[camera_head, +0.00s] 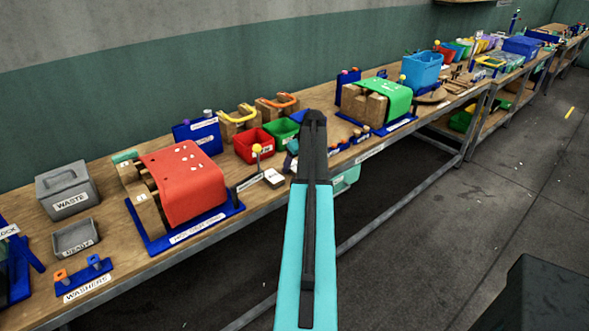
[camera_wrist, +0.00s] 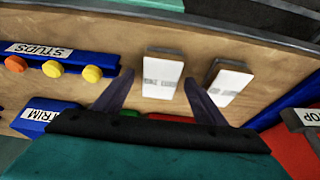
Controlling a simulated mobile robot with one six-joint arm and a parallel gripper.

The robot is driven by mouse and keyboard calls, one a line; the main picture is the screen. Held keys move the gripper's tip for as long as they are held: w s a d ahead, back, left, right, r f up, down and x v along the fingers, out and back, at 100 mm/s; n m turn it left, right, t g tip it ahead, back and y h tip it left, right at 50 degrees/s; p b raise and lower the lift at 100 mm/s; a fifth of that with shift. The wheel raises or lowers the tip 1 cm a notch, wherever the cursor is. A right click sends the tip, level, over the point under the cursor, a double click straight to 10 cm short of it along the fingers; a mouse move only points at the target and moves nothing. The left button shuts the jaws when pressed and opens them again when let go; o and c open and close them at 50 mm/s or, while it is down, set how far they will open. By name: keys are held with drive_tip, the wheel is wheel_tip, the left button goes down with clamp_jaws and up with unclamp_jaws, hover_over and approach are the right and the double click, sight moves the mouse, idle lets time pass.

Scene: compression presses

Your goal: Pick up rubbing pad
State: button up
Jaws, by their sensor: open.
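Two small blocks with white labelled tops lie on the wooden bench in the wrist view. The left block (camera_wrist: 163,74) is pale, with blurred print; the right block (camera_wrist: 230,83) is tilted in the picture, with dark sides. I cannot read which one is the rubbing pad. My gripper (camera_wrist: 159,77) is open and empty, its two dark fingers spread to either side of the left block in the picture. Contact and height above it cannot be judged. In the head view a small white-topped block (camera_head: 274,177) lies near the bench's front edge; my arm hides the gripper.
A blue STUDS rack (camera_wrist: 60,62) with orange and yellow knobs stands left, above a blue TRIM holder (camera_wrist: 42,116). In the head view, a red-covered press (camera_head: 185,183), red bin (camera_head: 253,146) and green bin (camera_head: 281,133) crowd the bench. The floor in front is open.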

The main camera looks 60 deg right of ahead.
idle(0.3)
drive_tip(key=c, duration=1.1)
drive_tip(key=shift+r, duration=0.25)
drive_tip(key=shift+r+b, duration=0.55)
drive_tip(key=shift+r, duration=0.3)
drive_tip(key=s+d+r+b, duration=0.1)
drive_tip(key=s, duration=0.4)
drive_tip(key=s+d+r+b, duration=0.1)
drive_tip(key=s+b, duration=0.1)
drive_tip(key=s, duration=0.3)
drive_tip(key=s+d+r+b, duration=0.1)
drive_tip(key=s+d, duration=0.1)
drive_tip(key=s, duration=0.3)
drive_tip(key=shift+s, duration=0.35)
